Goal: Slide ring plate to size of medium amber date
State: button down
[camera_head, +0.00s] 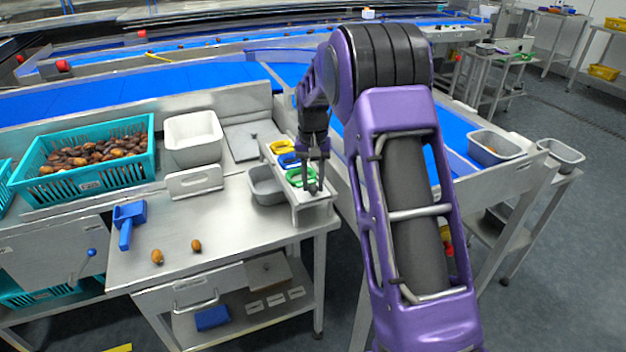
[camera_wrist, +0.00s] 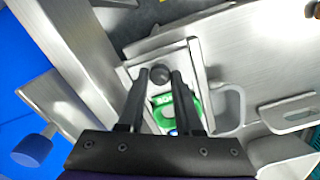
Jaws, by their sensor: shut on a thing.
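The ring plate is a pale metal sizing strip (camera_head: 311,196) at the right end of the steel table, with yellow (camera_head: 281,146), blue (camera_head: 290,160) and green (camera_head: 300,177) rings in a row. My gripper (camera_head: 314,188) is over its near end. In the wrist view my gripper (camera_wrist: 160,78) is shut on a dark round knob (camera_wrist: 160,74) at the plate's end, beside the lettered green ring (camera_wrist: 187,101). Two brownish dates, one larger (camera_head: 157,257) and one smaller (camera_head: 196,245), lie apart on the table; I cannot tell which is the medium amber one.
A grey tub (camera_head: 266,186) stands left of the plate. A blue scoop (camera_head: 126,224), a white bin (camera_head: 193,139) and a teal crate (camera_head: 98,186) of dates are farther left. The blue conveyor (camera_head: 190,77) runs behind. The table's front middle is mostly clear.

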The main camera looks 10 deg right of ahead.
jog(key=shift+s+d, duration=0.1)
jog(key=shift+s, duration=0.35)
jog(key=c, duration=0.6)
grip_release()
jog(key=shift+w, duration=0.1)
jog(key=shift+r, duration=0.1)
notch_tip(320, 180, up, 17)
jog(key=p, duration=0.2)
jog(key=shift+r+p, duration=0.15)
jog(key=shift+p, duration=0.15)
